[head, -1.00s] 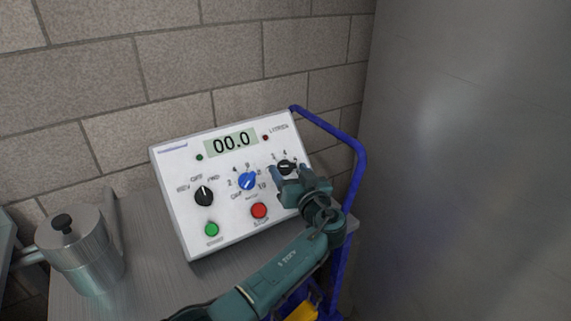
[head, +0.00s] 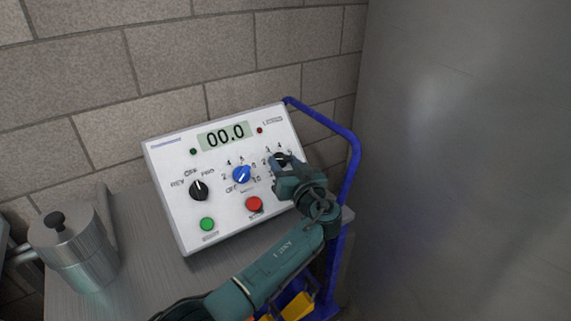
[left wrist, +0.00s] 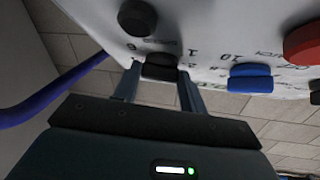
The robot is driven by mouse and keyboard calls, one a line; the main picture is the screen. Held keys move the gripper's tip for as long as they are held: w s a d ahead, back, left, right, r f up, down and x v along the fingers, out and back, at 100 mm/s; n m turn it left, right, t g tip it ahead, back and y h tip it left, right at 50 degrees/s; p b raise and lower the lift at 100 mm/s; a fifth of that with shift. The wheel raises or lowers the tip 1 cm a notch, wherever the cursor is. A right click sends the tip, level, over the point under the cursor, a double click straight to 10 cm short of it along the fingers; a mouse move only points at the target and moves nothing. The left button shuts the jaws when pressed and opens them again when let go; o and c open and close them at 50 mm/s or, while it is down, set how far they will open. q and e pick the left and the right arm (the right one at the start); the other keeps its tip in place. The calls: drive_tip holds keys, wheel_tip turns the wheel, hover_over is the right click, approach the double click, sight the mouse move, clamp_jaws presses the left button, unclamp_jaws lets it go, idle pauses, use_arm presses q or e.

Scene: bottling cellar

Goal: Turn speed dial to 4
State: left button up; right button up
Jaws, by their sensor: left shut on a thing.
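A white control panel (head: 180,222) stands tilted on a grey metal top. A black dial (head: 281,157) with a ring of numbers sits at its right, partly hidden by my left gripper (head: 284,166). In the left wrist view, my left gripper (left wrist: 157,84) is shut on this black dial (left wrist: 160,67), one finger on each side. The printed labels are too small to tell which dial is named speed, and the held dial's pointer direction is hidden. A blue dial (head: 242,175) with numbers and OFF is left of it. My right gripper is not in view.
The panel also has a black REV/OFF/FWD dial (head: 199,190), a green button (head: 207,224), a red button (head: 254,204) and a display (head: 224,135) reading 00.0. A metal pot (head: 77,255) stands left. A blue rail (head: 330,126) and grey wall (head: 465,170) bound the right.

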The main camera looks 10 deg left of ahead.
use_arm(q)
drive_tip(key=shift+r+m+h, duration=0.1)
drive_tip(key=shift+m+h, duration=0.2)
drive_tip(key=shift+m, duration=0.1)
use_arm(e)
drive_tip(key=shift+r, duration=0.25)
